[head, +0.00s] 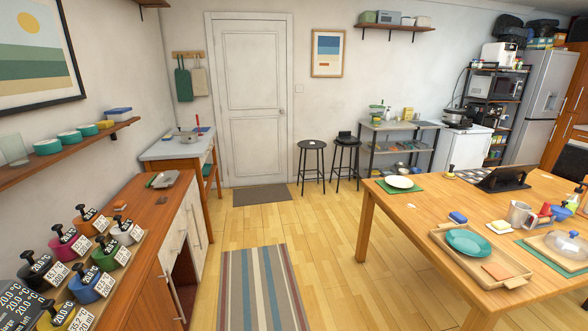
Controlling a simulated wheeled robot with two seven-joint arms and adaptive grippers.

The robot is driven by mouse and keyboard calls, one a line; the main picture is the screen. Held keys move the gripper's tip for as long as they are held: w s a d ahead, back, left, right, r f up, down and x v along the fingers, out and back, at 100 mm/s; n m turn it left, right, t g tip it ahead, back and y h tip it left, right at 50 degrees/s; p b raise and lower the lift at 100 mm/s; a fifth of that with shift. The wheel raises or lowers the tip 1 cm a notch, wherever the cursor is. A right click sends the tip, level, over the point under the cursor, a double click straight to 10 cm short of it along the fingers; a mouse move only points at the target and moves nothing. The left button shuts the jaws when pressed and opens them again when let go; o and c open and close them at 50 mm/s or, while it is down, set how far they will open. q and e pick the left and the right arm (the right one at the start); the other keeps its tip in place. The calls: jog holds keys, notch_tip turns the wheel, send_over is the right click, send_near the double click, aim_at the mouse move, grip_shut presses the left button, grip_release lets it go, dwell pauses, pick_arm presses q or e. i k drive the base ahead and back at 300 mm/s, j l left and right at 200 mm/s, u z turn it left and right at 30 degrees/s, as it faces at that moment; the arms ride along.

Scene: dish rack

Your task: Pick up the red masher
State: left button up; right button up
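I cannot pick out a red masher for certain. A small upright red item (197,121) shows at the small grey-topped table by the left wall, too small to identify. Another red item (545,210) stands on the wooden table at the right, beside a grey mug (520,214); its shape is unclear. A crimson pot with a black knob (68,242) stands among several coloured pots on the left counter. Neither of my grippers is in view.
The wooden table (425,208) at the right holds a tray (451,252) with a teal plate. A wooden counter (147,213) runs along the left. Two black stools (312,146) stand at the back. The floor between, with a striped rug (262,285), is clear.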

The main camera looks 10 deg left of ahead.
aim_at(197, 116)
jog(key=i, duration=0.85)
jog(key=i+u, duration=0.25)
jog(key=i, duration=0.55)
jog(key=i+u, duration=0.3)
jog(key=i, duration=1.75)
jog(key=i+j, duration=0.1)
jog(key=i, duration=1.1)
jog(key=i+j+u, duration=0.1)
jog(key=i+j, duration=0.2)
jog(key=i, duration=0.2)
jog(key=i+j, duration=0.25)
jog(key=i, duration=0.3)
jog(key=j+u, duration=0.05)
